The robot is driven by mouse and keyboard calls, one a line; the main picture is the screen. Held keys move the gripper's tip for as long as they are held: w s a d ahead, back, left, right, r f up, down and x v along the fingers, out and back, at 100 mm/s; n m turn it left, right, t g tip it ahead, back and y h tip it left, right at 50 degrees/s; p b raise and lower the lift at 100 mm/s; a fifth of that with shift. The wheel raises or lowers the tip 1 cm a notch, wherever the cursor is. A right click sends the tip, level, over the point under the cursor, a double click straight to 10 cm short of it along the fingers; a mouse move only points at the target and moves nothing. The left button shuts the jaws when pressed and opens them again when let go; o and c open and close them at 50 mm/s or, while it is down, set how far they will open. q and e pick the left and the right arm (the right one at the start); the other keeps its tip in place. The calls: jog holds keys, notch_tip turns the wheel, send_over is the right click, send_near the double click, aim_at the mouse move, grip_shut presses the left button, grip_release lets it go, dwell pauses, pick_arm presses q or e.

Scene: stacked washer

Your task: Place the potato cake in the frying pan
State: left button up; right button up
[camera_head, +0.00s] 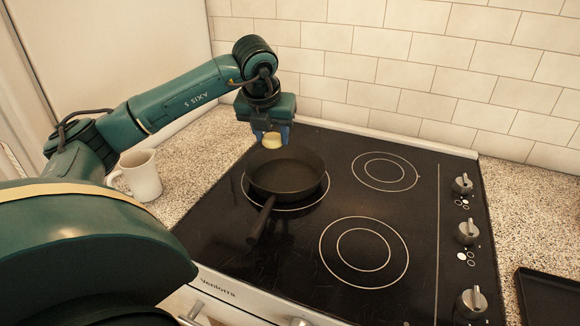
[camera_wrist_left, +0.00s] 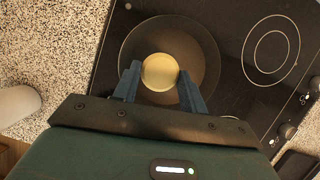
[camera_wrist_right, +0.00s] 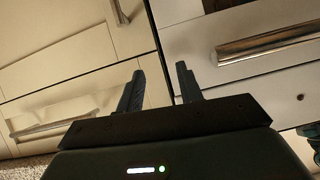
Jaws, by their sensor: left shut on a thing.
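The potato cake is a small round yellow disc (camera_head: 272,140). It is held between the blue fingers of my left gripper (camera_head: 270,134), above the far side of the frying pan (camera_head: 287,178). In the left wrist view the potato cake (camera_wrist_left: 160,72) sits between the two fingertips (camera_wrist_left: 158,86), with the dark pan (camera_wrist_left: 205,55) below it. The pan is black and round and stands on the back left burner, its handle pointing toward the front. The pan's inside looks empty. My right gripper (camera_wrist_right: 160,85) is open and empty in the right wrist view, in front of cabinet fronts.
The black cooktop (camera_head: 330,270) has free burners at the back right and front. Knobs (camera_head: 467,232) line its right side. A white mug (camera_head: 140,175) stands on the speckled counter left of it. A dark tray (camera_head: 548,297) lies at the right. Drawer handles (camera_wrist_right: 265,43) show near my right gripper.

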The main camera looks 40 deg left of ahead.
aim_at(268, 144)
pick_arm(q)
jog(key=f, duration=0.4)
jog(key=shift+s+f, duration=0.2)
jog(key=shift+s, duration=0.05)
notch_tip(268, 144, down, 4)
jog(key=shift+w+f, duration=0.1)
jog(key=shift+f, duration=0.05)
pick_arm(e)
jog(key=shift+s+a, duration=0.2)
jog(key=shift+s, duration=0.05)
pick_arm(q)
jog(key=o, duration=1)
jog(key=shift+c, duration=0.2)
pick_arm(e)
jog(key=shift+d+f, duration=0.1)
jog(key=shift+d, duration=0.05)
